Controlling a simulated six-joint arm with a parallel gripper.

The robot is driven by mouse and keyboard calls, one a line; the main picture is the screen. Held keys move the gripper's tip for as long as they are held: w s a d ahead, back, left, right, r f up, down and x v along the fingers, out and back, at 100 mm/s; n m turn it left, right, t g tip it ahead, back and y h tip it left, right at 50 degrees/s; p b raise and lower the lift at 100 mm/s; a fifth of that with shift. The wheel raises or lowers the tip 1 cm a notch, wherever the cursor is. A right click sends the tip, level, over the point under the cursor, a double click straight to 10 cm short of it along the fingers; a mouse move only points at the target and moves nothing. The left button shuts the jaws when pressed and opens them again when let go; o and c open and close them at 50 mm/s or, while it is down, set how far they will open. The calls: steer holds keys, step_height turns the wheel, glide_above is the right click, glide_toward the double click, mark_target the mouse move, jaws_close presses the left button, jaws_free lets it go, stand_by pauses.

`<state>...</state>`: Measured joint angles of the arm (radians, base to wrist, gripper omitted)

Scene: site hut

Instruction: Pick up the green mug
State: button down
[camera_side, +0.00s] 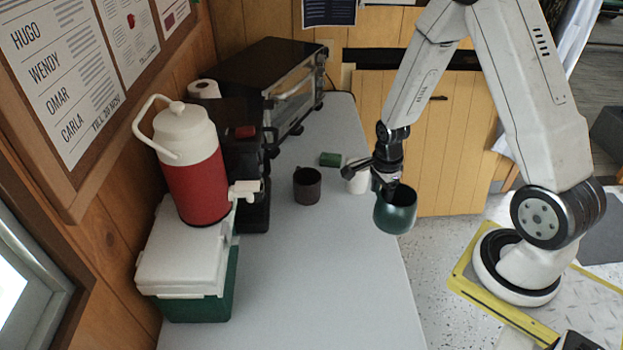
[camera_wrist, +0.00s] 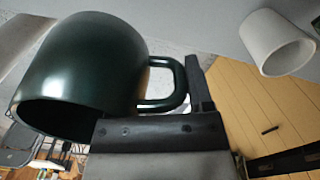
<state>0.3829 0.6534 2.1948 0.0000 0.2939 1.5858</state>
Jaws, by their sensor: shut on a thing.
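The green mug (camera_side: 396,216) is dark, glossy teal-green and hangs roughly upright at the table's right edge in the side view. My gripper (camera_side: 385,184) is above it and shut on it. In the wrist view the mug (camera_wrist: 88,62) fills the upper left, with its handle (camera_wrist: 170,82) against the dark fingers of my gripper (camera_wrist: 180,108). The exact finger contact is partly hidden. In the side view the mug's body looks clear of the tabletop.
A white cup (camera_side: 358,181) stands just behind my gripper, and also shows in the wrist view (camera_wrist: 275,42). A red-white jug (camera_side: 197,165) stands on a cooler (camera_side: 183,262). The table's front (camera_side: 320,290) is clear.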

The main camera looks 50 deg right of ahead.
mark_target(395, 196)
steer(key=shift+s+a+r, duration=0.2)
steer(key=shift+s+r, duration=0.1)
steer(key=shift+s, duration=0.4)
steer(key=shift+s+a+r, duration=0.2)
steer(key=shift+s+r, duration=0.15)
steer(key=shift+s, duration=0.3)
steer(key=shift+s+a+r, duration=0.2)
steer(key=shift+s+r, duration=0.1)
steer(key=shift+s, duration=0.4)
steer(key=shift+w+a+n, duration=0.1)
steer(key=shift+n, duration=0.2)
